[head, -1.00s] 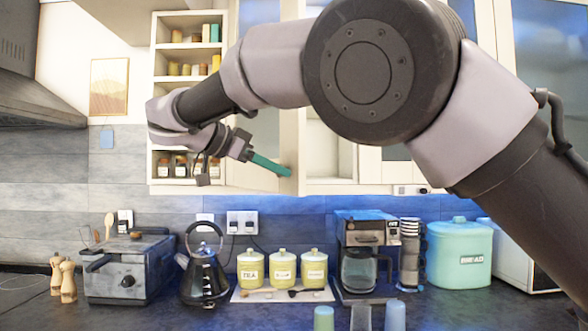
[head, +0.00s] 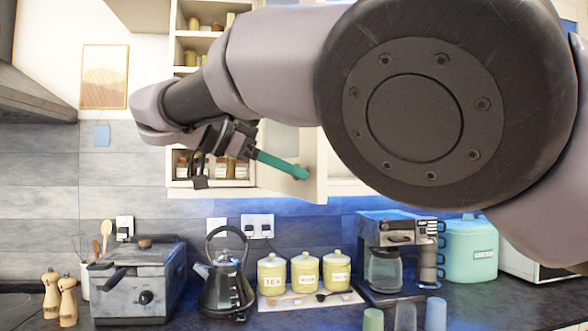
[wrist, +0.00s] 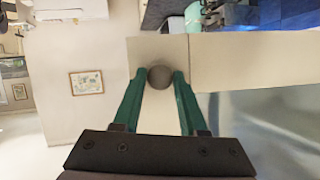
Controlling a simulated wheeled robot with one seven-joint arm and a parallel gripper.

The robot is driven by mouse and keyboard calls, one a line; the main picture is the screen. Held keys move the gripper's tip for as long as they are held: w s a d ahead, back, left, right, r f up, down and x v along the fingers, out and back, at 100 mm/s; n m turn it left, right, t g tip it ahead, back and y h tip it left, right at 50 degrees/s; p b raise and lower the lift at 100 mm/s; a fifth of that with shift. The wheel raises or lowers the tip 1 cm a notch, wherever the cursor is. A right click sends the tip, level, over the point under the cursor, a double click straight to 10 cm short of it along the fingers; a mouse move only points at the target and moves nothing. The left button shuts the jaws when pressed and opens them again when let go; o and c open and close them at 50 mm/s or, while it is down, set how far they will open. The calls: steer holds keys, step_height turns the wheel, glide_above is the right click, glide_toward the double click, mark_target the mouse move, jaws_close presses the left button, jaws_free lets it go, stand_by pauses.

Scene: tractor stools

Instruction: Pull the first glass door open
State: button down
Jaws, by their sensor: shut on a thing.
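The glass door (head: 285,190) is a cream-framed wall-cabinet door in the head view, standing out from the cabinet front, partly open. My arm hides its upper part and much of the cabinet behind it. In the wrist view its cream frame and glass pane (wrist: 265,130) fill the right side. A round grey knob (wrist: 160,77) sits on the frame. My gripper (head: 303,173) has green fingers at the door's lower free corner. In the wrist view the gripper (wrist: 160,80) is shut on the knob, one finger at each side.
Open shelves with jars (head: 213,165) stand left of the door. Below, the counter holds a kettle (head: 227,285), yellow canisters (head: 305,272), a coffee maker (head: 385,255) and a teal bread bin (head: 470,250). Several cups stand at the front edge. Clear space lies between door and counter.

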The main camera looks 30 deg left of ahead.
stand_by(0.3)
steer(key=shift+c, duration=2.2)
jaws_free()
step_height(320, 180, up, 10)
steer(key=shift+f, duration=0.1)
